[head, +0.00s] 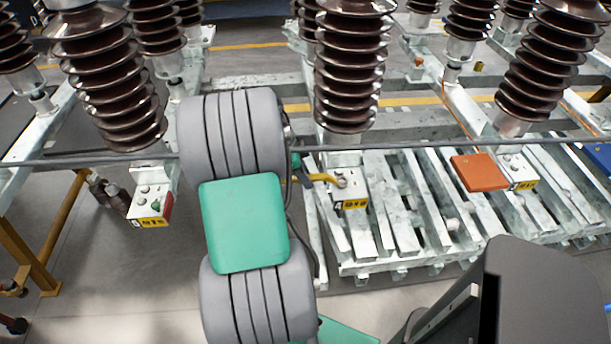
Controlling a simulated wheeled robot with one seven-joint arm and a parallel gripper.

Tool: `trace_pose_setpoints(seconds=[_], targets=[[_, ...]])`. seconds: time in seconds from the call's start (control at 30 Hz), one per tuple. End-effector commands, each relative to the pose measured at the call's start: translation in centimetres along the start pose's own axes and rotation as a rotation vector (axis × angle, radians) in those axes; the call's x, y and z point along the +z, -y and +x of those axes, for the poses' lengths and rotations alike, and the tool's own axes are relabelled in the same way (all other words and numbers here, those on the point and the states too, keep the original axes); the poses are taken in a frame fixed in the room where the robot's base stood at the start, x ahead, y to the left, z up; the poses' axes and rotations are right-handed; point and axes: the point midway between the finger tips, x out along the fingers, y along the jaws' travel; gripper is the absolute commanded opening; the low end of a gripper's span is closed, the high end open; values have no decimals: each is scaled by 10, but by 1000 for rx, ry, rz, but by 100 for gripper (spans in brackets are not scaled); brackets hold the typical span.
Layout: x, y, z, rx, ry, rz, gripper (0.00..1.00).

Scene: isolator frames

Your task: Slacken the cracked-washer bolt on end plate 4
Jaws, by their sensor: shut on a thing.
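My gripper (304,180) is mostly hidden behind my grey and green arm links. It is shut on a yellow wrench (325,177), which points right. The wrench's head lies at a bolt on the white middle end plate (350,187); I cannot tell whether it is seated on it. This plate has a yellow label, too small to read surely. Similar plates with bolts and yellow labels stand at left (156,192) and right (518,163). I cannot make out a cracked washer on any plate.
A long grey rod (420,147) runs across the frames behind the plates. Brown ribbed insulators (347,75) stand above. An orange block (478,172) lies by the right plate. White slatted metal frames fill the right. Grey floor is open at the lower left.

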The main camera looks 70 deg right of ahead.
Motion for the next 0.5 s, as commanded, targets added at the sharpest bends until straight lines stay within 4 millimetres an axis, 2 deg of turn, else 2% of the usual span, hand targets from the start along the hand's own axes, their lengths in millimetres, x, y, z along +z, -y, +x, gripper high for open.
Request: trace_pose_setpoints(seconds=[0.5], targets=[[3,0,7,-1,0,1,0]])
